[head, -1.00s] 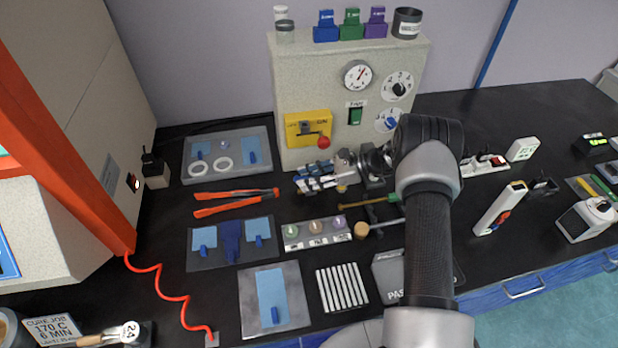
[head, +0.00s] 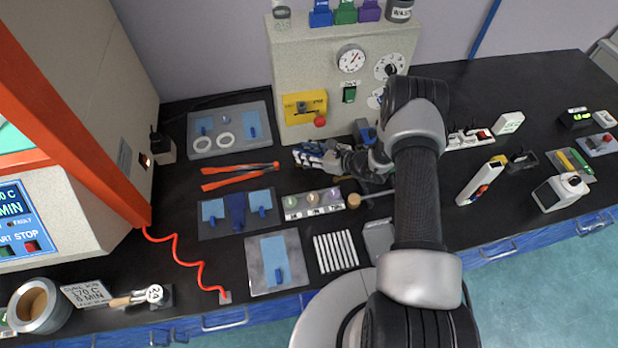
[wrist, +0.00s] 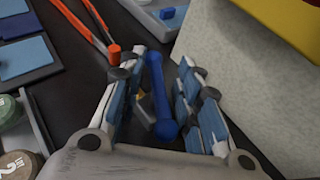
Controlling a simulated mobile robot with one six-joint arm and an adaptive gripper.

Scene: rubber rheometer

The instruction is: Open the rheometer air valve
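The yellow valve panel (head: 293,103) is on the front of the beige rheometer cabinet (head: 300,65). A dark lever with a red knob (head: 320,121) is on it, at its lower right. My gripper (head: 306,156) is low over the bench, below the panel and apart from the knob. In the wrist view my gripper (wrist: 160,80) is open, with its two blue-padded fingers spread. A blue bar (wrist: 157,97) shows between them; I cannot tell whether it touches them. A corner of the yellow panel (wrist: 270,12) shows at upper right, with a bit of red.
Orange tongs (head: 238,173) lie left of my gripper, below a grey tray (head: 198,151). A rack of round samples (head: 312,204) is just below it. Bottles stand on the cabinet top. The red-framed press (head: 75,125) is at left. A coiled red hose (head: 180,255) lies on the bench.

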